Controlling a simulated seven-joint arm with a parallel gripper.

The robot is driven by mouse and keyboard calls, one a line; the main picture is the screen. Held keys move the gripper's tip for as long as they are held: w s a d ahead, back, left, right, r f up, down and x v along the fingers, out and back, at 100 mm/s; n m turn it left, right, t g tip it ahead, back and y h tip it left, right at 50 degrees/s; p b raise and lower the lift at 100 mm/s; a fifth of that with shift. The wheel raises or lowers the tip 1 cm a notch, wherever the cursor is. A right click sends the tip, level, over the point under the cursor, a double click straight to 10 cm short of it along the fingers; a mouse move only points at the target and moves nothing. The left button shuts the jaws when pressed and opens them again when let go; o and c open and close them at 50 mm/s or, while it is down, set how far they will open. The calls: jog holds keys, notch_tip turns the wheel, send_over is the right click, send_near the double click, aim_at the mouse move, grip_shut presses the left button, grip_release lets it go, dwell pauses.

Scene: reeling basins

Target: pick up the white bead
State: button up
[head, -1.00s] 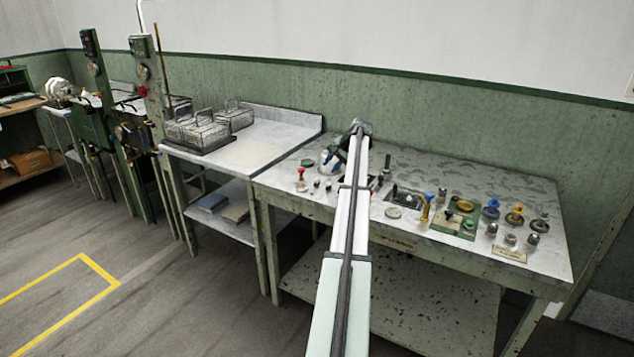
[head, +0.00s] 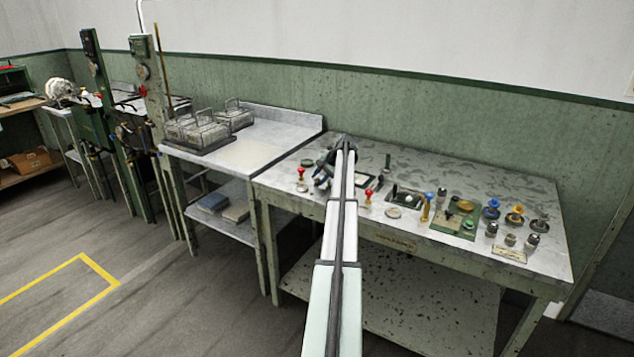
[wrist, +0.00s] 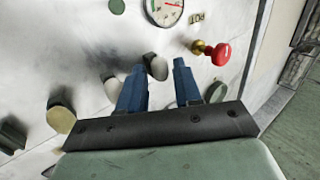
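My gripper (wrist: 158,66) has two blue fingers, apart, with open space between them. In the wrist view a small pale rounded piece (wrist: 156,67) with a grey side lies at the left fingertip, towards the gap. I cannot tell whether it is touched, or whether it is the white bead. In the head view my gripper (head: 322,182) is low over the left part of the bench, partly behind my arm. A small white ball (head: 407,198), the clearest match for a white bead, sits in a dark tray right of my arm.
A red knob on a brass stem (wrist: 218,53) stands close right of the fingers, with a round dial (wrist: 164,11) beyond. A dark grey peg (wrist: 112,86) and a brass-topped piece (wrist: 61,117) lie left. Several knobs crowd the bench's (head: 470,178) right side.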

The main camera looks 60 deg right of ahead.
jog(key=shift+c, duration=0.3)
grip_shut()
jog(key=shift+r, duration=0.1)
